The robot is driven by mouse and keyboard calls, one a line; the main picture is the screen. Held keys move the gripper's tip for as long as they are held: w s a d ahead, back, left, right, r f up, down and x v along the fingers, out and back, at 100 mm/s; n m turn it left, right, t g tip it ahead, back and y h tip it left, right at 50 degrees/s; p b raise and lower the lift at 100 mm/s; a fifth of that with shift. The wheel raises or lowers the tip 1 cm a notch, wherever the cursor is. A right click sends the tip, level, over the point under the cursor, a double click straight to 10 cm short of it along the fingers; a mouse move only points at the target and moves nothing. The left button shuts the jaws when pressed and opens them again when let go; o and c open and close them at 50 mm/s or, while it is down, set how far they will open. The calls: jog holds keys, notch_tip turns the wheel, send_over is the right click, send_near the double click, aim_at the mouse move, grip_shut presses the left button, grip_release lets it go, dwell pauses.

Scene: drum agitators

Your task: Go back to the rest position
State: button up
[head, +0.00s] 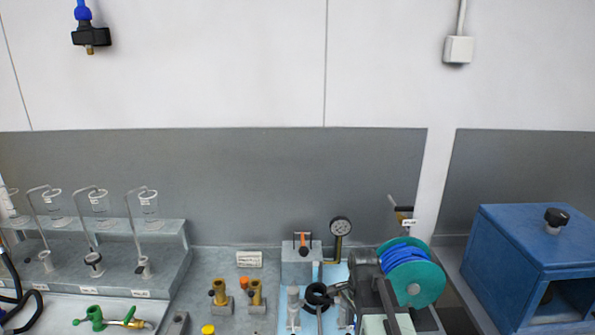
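A dark grey jointed shape at the bottom centre right looks like my arm. Its end, which seems to be my gripper (337,291), is beside a round black fitting (317,294) on a light blue panel. It is small and partly overlapped, so I cannot tell whether its fingers are open or shut, or whether it touches the fitting. No held object can be made out.
A teal reel with blue hose (413,277) stands close on the right. A pressure gauge (340,227) stands behind. Brass fittings (220,292) are to the left, and glass cups (149,208) stand on a grey step further left. A blue box (530,262) is far right.

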jog(key=s+f+n, duration=0.2)
jog(key=s+n, duration=0.4)
jog(key=n, duration=0.7)
jog(key=shift+b, duration=0.35)
jog(key=shift+s+a, duration=0.1)
